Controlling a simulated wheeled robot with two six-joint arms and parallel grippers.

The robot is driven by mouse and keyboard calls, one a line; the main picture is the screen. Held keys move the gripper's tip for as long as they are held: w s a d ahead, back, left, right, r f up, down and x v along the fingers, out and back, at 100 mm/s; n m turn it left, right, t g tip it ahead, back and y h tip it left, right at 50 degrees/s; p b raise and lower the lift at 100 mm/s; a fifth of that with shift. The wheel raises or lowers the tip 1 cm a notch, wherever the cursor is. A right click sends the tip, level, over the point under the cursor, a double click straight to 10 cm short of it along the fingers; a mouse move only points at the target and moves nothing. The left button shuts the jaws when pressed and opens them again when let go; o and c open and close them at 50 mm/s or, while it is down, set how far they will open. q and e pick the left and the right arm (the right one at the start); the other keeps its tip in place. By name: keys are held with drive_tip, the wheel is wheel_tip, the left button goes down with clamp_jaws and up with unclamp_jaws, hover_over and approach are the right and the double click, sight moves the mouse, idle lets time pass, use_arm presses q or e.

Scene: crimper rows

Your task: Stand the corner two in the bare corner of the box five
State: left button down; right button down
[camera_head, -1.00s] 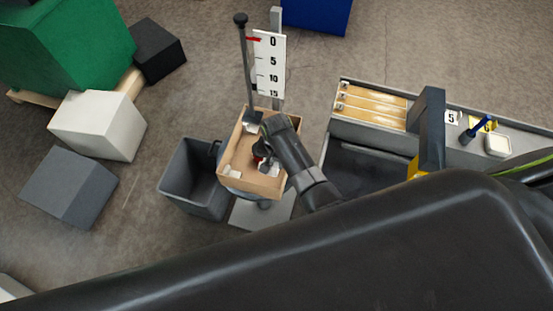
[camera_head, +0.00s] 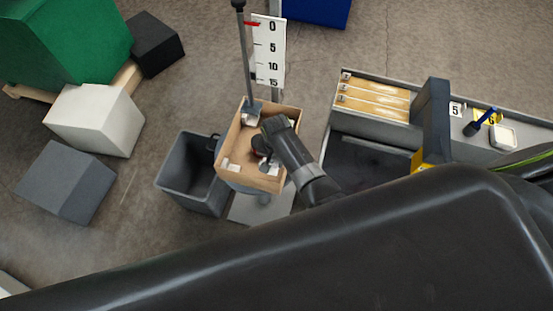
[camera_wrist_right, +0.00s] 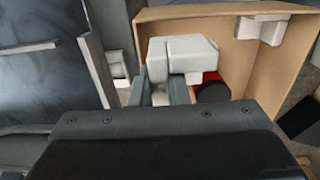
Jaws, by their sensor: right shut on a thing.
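The box five (camera_head: 247,180) is an open cardboard box on a stand, and it also shows in the wrist view (camera_wrist_right: 220,13). My right gripper (camera_head: 266,161) reaches into it from the right. In the wrist view my right gripper (camera_wrist_right: 163,92) is shut on a white block-like piece, the corner two (camera_wrist_right: 182,50). It is held near one wall of the box; whether it touches the floor is hidden. Another white corner piece (camera_wrist_right: 262,28) sits at a far corner in the wrist view. A red and black object (camera_wrist_right: 212,88) is inside the box, beside the held piece. My left gripper is not in view.
A grey bin (camera_head: 190,178) stands left of the box. A post (camera_head: 246,60) and a numbered scale (camera_head: 268,50) rise behind it. A grey bench (camera_head: 375,127) with wooden strips lies to the right. White and grey blocks stand at the left.

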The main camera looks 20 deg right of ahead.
drive_tip(key=shift+f+b, duration=4.2)
drive_tip(key=shift+f, duration=1.7)
drive_tip(key=shift+s, duration=0.15)
drive_tip(key=c, duration=1.3)
unclamp_jaws()
drive_tip(key=shift+f, duration=0.15)
wheel_tip(320, 180, up, 18)
drive_tip(key=shift+a+f+p, duration=0.1)
drive_tip(key=shift+a+p, duration=0.05)
drive_tip(key=shift+p, duration=0.7)
